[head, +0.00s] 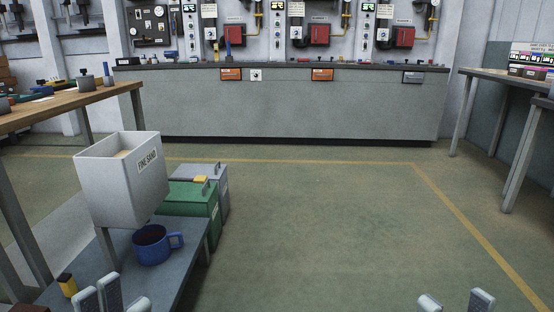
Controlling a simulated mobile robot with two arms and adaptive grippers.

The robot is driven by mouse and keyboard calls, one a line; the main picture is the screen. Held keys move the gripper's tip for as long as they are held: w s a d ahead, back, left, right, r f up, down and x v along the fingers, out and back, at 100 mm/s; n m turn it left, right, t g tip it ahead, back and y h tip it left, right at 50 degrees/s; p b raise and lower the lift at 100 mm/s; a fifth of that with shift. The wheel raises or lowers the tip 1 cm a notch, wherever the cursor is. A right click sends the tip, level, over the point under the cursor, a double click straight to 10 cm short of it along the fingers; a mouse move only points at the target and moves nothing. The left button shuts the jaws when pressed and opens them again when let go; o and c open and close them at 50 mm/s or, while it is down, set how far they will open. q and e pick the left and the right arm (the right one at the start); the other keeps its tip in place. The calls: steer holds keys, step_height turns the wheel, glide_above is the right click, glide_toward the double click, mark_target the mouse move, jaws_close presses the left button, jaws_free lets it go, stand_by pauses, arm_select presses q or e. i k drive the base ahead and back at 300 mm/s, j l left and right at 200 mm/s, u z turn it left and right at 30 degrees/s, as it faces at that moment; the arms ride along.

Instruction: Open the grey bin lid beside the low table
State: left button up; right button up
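The grey bin (222,196) stands on the floor at the right of the low table (185,262), just behind a green bin (199,217). Its grey lid (207,169) lies flat and looks shut, with a handle on top. The green bin and a white box partly hide it. My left gripper (112,296) shows at the bottom left, over the table's near end, well short of the grey bin. Its fingers are spread and nothing shows between them. My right gripper (455,300) is at the bottom right over bare floor, its fingertips apart and empty. Both are cut off by the lower edge.
A white box labelled "FINE SAND" (115,185) rises above the low table, with a blue mug (151,247) and a yellow-topped item (67,285) nearby. A wooden workbench (60,113) is at left. The floor (310,220) in the middle is clear.

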mark_target(199, 167)
steer(key=i+u, duration=0.1)
steer(key=i, duration=0.4)
steer(key=i+l+u, duration=0.1)
steer(key=i, duration=0.4)
steer(key=i+l+u, duration=0.1)
steer(key=i, duration=0.35)
steer(key=i+l+u, duration=0.1)
steer(key=i, duration=0.4)
steer(key=i+l+u, duration=0.25)
steer(key=i+u, duration=0.2)
steer(key=i+l+u, duration=0.7)
steer(key=l+u, duration=0.15)
